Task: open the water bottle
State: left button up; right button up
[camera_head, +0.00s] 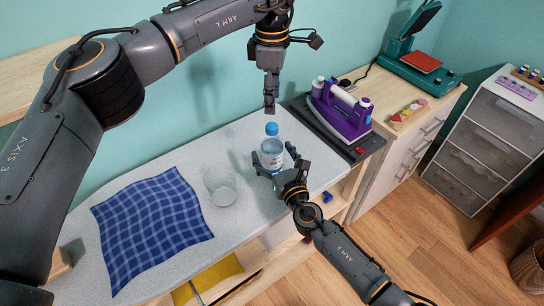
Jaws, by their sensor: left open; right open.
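A clear water bottle (271,150) with a blue cap (271,129) stands upright on the grey padded table. My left gripper (270,108) points down just above the cap, open and apart from it. My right gripper (274,168) is open, with a finger on either side of the bottle's lower body. Whether its fingers touch the bottle I cannot tell. The lower front of the bottle is partly hidden by the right gripper.
A clear glass (221,188) stands left of the bottle, near a blue checked cloth (150,228). A purple iron (339,110) sits on a dark stand to the right. A wooden cabinet (412,140) with a green press (420,62) stands beyond. Grey padded surface (250,211) is bare between glass and front edge.

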aim_at(272, 126)
jog(key=shift+w+a, duration=0.1)
jog(key=shift+w, duration=0.15)
grip_shut()
pick_arm(q)
jog(key=m, duration=0.9)
jog(key=shift+m, duration=0.4)
jog(key=m, duration=0.3)
jog(key=shift+m, duration=0.3)
jog(key=m, duration=0.4)
jog(key=shift+f+m, duration=0.3)
jog(key=shift+f, duration=3.75)
